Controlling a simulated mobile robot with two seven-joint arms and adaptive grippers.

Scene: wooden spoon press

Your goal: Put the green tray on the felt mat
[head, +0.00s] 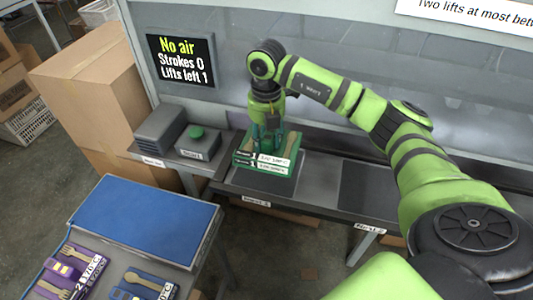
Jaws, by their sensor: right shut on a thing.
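The green tray (238,158) is at the press bench in the middle of the view, above a dark grey plate. It shows two white labels, one above the other, on its front; I cannot tell whether this is one tray or two stacked. My right gripper (268,142) points down into it and is shut on it. I cannot tell whether its underside touches the plate. A flat blue surface, which looks like the felt mat (145,218), covers the back of the table at lower left and is bare. My left gripper is not in view.
A purple tray (62,272) with wooden forks and a blue tray (125,292) with a spoon stand in front of the mat. A green button (196,132) sits left of the press. A sign (181,60) reads "No air, Strokes 0, Lifts left 1". Cardboard boxes (95,85) stand behind.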

